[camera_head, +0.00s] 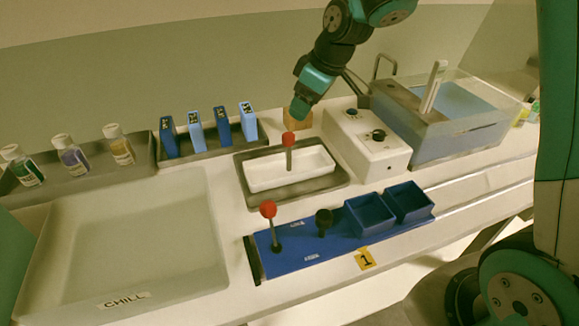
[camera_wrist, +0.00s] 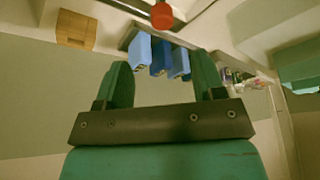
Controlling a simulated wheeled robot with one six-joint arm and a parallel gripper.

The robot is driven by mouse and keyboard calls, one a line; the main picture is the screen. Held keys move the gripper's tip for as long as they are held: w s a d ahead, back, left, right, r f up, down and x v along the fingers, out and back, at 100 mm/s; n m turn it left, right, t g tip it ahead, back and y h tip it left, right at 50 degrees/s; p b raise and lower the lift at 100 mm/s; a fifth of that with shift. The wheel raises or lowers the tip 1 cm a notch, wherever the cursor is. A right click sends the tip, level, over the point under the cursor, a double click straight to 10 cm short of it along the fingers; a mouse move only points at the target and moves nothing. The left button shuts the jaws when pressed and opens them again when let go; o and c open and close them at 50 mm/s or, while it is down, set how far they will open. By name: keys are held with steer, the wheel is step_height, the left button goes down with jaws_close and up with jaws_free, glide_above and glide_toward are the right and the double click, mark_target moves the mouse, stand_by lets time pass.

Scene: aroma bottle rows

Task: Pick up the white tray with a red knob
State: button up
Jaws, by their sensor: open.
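The white tray (camera_head: 265,176) is a shallow rectangle that sits on a dark grey base in the middle of the bench in the head view. Its red knob (camera_head: 289,138) tops a thin post rising from it. In the wrist view a red knob (camera_wrist: 162,15) shows at the top edge, beyond the fingers. My gripper (camera_wrist: 165,85) is open, with two green fingers apart and nothing between them. In the head view my gripper (camera_head: 300,108) hangs above and behind the white tray, a little right of its knob, not touching it.
A blue rack (camera_head: 300,248) in front carries another red knob (camera_head: 268,209) and two blue bins. Blue boxes (camera_head: 222,127) stand in a row behind left. A white box with dials (camera_head: 365,145) is close on the right. A CHILL basin (camera_head: 130,240) lies at left.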

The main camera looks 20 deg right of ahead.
mark_target(289, 134)
steer(key=p+x, duration=0.1)
steer(key=x, duration=0.9)
steer(key=shift+s+a+f, duration=0.1)
steer(key=shift+a+f, duration=0.05)
steer(key=shift+f, duration=0.05)
jaws_close()
